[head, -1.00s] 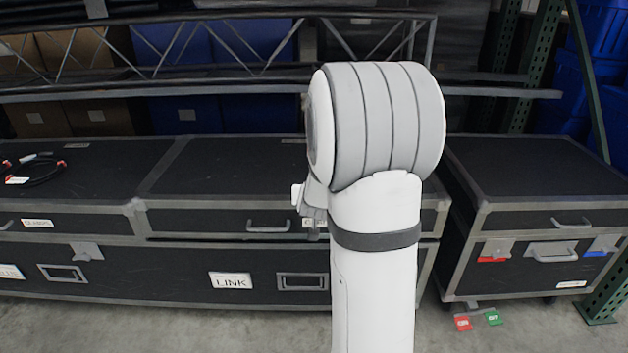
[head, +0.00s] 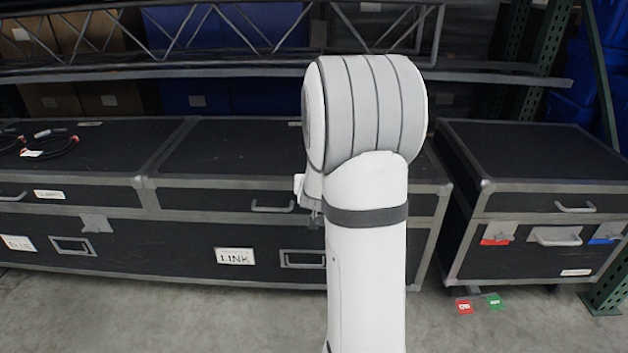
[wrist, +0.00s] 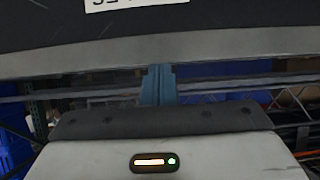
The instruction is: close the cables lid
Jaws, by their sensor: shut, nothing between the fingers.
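The middle black case has a flat lid (head: 225,150) with metal edging, and it looks down on its base. A cables label cannot be read in the head view; my arm covers the right part of the lid front. In the wrist view a case's metal edge (wrist: 90,57) crosses the top, with a partly cut-off, upside-down white label (wrist: 135,3) above it. My gripper (wrist: 158,72) is shut and empty, its tips at or very near that edge. Contact is unclear. In the head view my gripper is mostly hidden by my arm.
A left case (head: 60,160) carries loose cables (head: 45,145) on top. A separate case (head: 530,155) stands at right, with red and green tags (head: 480,304) on the floor before it. A metal truss (head: 200,45) and shelving stand behind. The front floor (head: 150,325) is clear.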

